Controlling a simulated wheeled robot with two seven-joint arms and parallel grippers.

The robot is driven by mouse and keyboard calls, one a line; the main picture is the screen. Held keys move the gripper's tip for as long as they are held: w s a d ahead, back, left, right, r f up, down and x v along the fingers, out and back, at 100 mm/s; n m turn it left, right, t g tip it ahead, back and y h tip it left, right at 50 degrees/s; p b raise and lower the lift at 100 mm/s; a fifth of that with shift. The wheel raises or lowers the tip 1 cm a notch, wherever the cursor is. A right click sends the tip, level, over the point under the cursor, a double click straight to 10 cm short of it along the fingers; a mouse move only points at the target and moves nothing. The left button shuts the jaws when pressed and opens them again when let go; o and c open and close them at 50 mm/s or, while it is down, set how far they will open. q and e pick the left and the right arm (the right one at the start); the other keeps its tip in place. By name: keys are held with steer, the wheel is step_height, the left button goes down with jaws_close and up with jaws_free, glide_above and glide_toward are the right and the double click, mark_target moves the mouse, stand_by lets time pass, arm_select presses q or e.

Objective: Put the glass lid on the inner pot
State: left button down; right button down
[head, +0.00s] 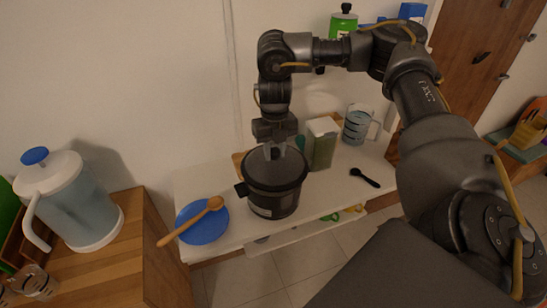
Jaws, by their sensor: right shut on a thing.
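The inner pot (272,201) is dark with side handles and stands upright on the white table. The glass lid (262,165) looks grey and see-through and is at the pot's mouth. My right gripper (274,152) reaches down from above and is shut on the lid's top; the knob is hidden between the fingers. I cannot tell whether the lid rests fully on the rim. My left gripper is not in view.
A blue plate (203,226) with a wooden spoon (190,223) lies left of the pot. A spice dispenser (321,146), a black spoon (364,178) and a measuring jug (356,127) stand or lie to the right. A large pitcher (75,205) is on the left wooden counter.

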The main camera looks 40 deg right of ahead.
mark_target(274, 159)
steer(key=shift+w+d+f, duration=0.25)
steer(key=shift+w+f, duration=0.25)
steer(key=shift+f, duration=0.1)
steer(key=shift+w+d+f, duration=0.1)
steer(key=shift+w+f, duration=0.05)
steer(key=shift+f, duration=0.35)
steer(key=shift+f+p, duration=0.3)
steer(key=shift+f, duration=1)
steer(key=c, duration=1.1)
jaws_free()
steer(key=shift+s, duration=0.2)
steer(key=shift+w+r, duration=0.15)
steer(key=shift+r, duration=0.05)
step_height(274, 159, up, 12)
steer(key=shift+f, duration=0.2)
